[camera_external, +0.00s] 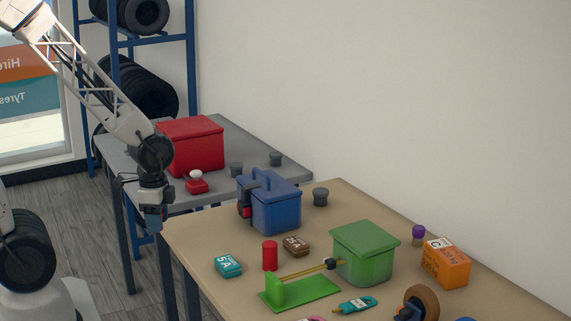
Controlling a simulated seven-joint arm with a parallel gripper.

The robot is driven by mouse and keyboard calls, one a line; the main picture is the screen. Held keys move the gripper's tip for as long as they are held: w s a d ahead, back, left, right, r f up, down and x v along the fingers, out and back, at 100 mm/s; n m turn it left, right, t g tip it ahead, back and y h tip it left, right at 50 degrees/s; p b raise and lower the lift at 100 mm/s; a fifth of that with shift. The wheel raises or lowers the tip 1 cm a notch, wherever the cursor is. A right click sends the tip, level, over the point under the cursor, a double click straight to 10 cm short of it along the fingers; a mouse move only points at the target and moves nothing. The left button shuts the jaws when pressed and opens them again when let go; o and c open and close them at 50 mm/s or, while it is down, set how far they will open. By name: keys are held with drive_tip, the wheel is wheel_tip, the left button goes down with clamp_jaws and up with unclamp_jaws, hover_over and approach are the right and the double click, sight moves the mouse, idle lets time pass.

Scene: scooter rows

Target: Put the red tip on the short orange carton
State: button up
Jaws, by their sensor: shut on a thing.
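The orange carton (446,264) stands at the right back of the tan table, with a white label marked C on its top. A plain red cylinder (270,256) stands upright near the table's middle; I cannot tell whether it is the red tip. My gripper (152,222) points down beyond the left edge of the tan table, in front of the grey table, far left of the carton. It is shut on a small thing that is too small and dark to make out.
A blue toolbox (276,207), a green box (366,252) and a green stand (300,291) with a rod occupy the tan table. Small teal (228,266) and brown (296,246) packs lie there. A red box (192,146) sits on the grey table (225,202).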

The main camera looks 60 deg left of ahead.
drive_tip(key=w+d+r, duration=0.3)
drive_tip(key=w+d, duration=0.4)
drive_tip(key=w, duration=0.5)
drive_tip(key=w+d+r, duration=0.3)
drive_tip(key=w+d, duration=0.5)
drive_tip(key=w, duration=0.3)
drive_tip(key=shift+n, duration=0.4)
drive_tip(key=w+d, duration=0.5)
drive_tip(key=d, duration=0.2)
drive_tip(key=w+d, duration=0.4)
drive_tip(key=d, duration=0.4)
drive_tip(key=w+d+r, duration=0.1)
drive_tip(key=w+d, duration=0.4)
drive_tip(key=d, duration=0.3)
drive_tip(key=shift+w+d, duration=0.2)
drive_tip(key=shift+w, duration=0.15)
drive_tip(key=shift+f, duration=0.1)
drive_tip(key=shift+w, duration=0.1)
hover_over(451, 251)
drive_tip(key=shift+f, duration=0.75)
drive_tip(key=shift+f, duration=0.1)
